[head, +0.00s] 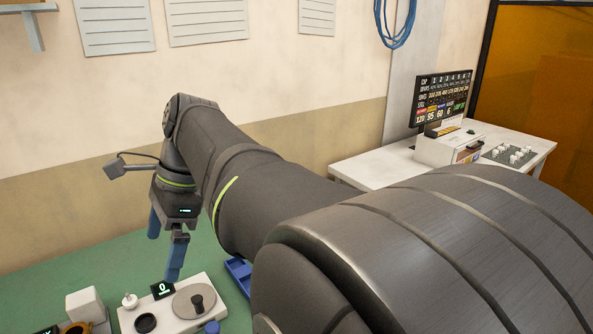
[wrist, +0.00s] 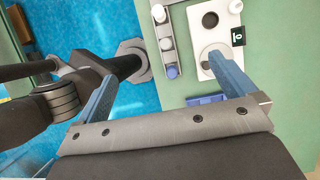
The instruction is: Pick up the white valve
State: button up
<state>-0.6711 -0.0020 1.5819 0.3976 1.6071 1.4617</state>
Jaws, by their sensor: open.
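A small white knob-shaped part, which looks like the white valve (head: 129,300), stands on the pale fixture plate (head: 178,326) beside a black ring. A white part also shows on that plate at the top of the wrist view (wrist: 236,6); other white parts (wrist: 158,12) sit on a narrow grey rack, so I cannot tell for certain which is the valve. My gripper (head: 163,258) hangs above the green table, its blue fingers spread. In the wrist view its fingers (wrist: 165,68) are wide apart with nothing held between them.
The plate carries a grey disc (head: 184,306) with a black knob and a small display (head: 163,289). A blue tray (head: 238,272) lies right of it. A white block (head: 84,303) stands at left. A side table (head: 375,164) with a monitor (head: 443,98) is behind.

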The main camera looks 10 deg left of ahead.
dwell(0.4)
jog(key=c, duration=0.9)
jog(key=shift+c, duration=0.2)
jog(key=s+a+f+n+t+h, duration=0.2)
jog(key=s+a+f+n, duration=0.3)
jog(key=n, duration=0.9)
jog(key=s+a+f+n+t+h, duration=0.1)
jog(key=s+a+f+n, duration=0.35)
jog(key=f+n, duration=0.6)
jog(key=f, duration=0.3)
jog(key=f+n, duration=0.1)
jog(key=f, duration=0.2)
jog(key=f+n, duration=0.1)
jog(key=f, duration=0.2)
jog(key=shift+s+d+f+n, duration=0.1)
jog(key=shift+s+d+n, duration=0.15)
jog(key=shift+d, duration=0.15)
jog(key=shift+w+a+f, duration=0.1)
jog(key=shift+w+f, duration=0.05)
jog(key=shift+f, duration=1.1)
jog(key=shift+w+a+f, duration=0.1)
jog(key=shift+w+f, duration=0.05)
jog(key=shift+f, duration=1.1)
